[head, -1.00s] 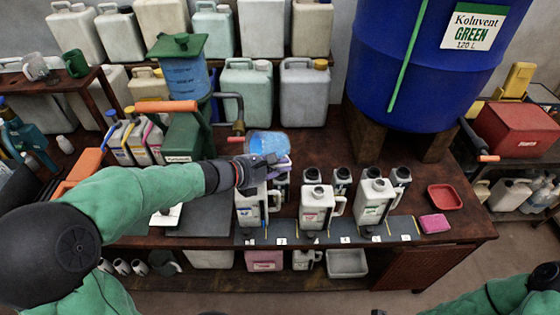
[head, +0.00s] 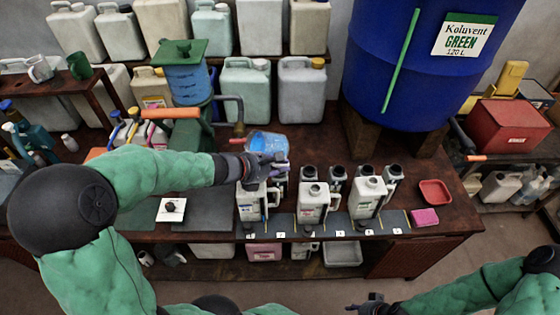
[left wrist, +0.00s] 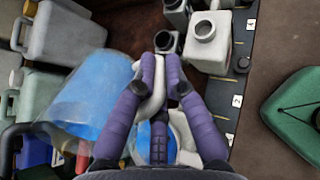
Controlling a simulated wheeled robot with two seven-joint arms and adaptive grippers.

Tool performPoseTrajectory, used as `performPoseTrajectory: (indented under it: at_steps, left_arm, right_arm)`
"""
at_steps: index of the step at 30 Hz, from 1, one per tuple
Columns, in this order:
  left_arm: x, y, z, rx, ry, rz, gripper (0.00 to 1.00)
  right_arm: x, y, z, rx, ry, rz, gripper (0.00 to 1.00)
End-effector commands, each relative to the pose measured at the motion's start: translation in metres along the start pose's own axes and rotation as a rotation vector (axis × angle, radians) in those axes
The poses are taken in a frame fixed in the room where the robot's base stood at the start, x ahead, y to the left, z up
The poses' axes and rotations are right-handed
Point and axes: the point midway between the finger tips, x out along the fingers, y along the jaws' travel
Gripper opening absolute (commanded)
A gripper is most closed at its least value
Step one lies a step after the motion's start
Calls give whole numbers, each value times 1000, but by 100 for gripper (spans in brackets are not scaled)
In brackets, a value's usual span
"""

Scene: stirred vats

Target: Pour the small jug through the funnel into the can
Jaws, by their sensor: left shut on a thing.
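The small jug (head: 268,143) is clear with blue liquid in it. My left gripper (head: 278,166) is shut on its handle and holds it above the row of cans at the bench's left slot. In the left wrist view the purple fingers (left wrist: 160,70) close around the pale handle, and the blue jug (left wrist: 88,100) shows left of them. A white can (head: 249,204) stands just below the hand, partly hidden. I cannot make out the funnel. My right gripper (head: 368,303) is low in the head view, in front of the bench, apart from everything; its fingers are unclear.
More white cans (head: 313,204) and (head: 370,196) stand to the right in numbered slots, with dark-mouthed containers behind. A red dish (head: 435,191) and pink sponge (head: 424,217) lie farther right. A green-lidded blue vat (head: 187,80) stands left, a big blue drum (head: 410,65) behind.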

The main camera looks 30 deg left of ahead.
Motion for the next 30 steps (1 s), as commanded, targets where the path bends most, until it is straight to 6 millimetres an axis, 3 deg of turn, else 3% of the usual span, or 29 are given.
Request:
performPoseTrajectory:
  at_steps: [30]
  left_arm:
    - [-1,1,7,7,165,-18,0]
  right_arm:
    - [-68,-24,3,0,0,0,40]
